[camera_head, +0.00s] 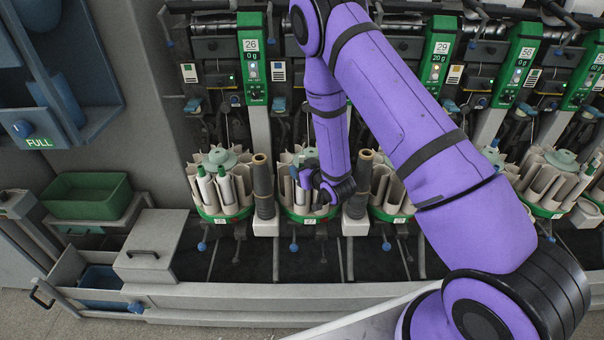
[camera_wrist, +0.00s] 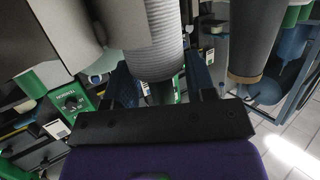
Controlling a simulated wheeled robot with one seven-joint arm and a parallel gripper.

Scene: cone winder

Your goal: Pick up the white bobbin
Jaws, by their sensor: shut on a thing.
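The white bobbin (camera_wrist: 155,55) shows in the wrist view as a ribbed, pale wound cylinder between the two dark blue fingers of my gripper (camera_wrist: 160,82). The gripper is shut on it, and its upper part runs out of the frame. In the head view my gripper (camera_head: 299,176) is at the middle magazine (camera_head: 308,218) with the green base, below the unit marked with a green panel. My own wrist and forearm cover part of this magazine there, and I cannot make out the held bobbin clearly.
A dark grey tube (camera_wrist: 250,45) stands close on the right in the wrist view; pale pocket walls (camera_wrist: 50,35) crowd the left. In the head view, dark tubes (camera_head: 263,185) flank the magazine, with another magazine (camera_head: 220,185) left. A green bin (camera_head: 88,196) stands far left.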

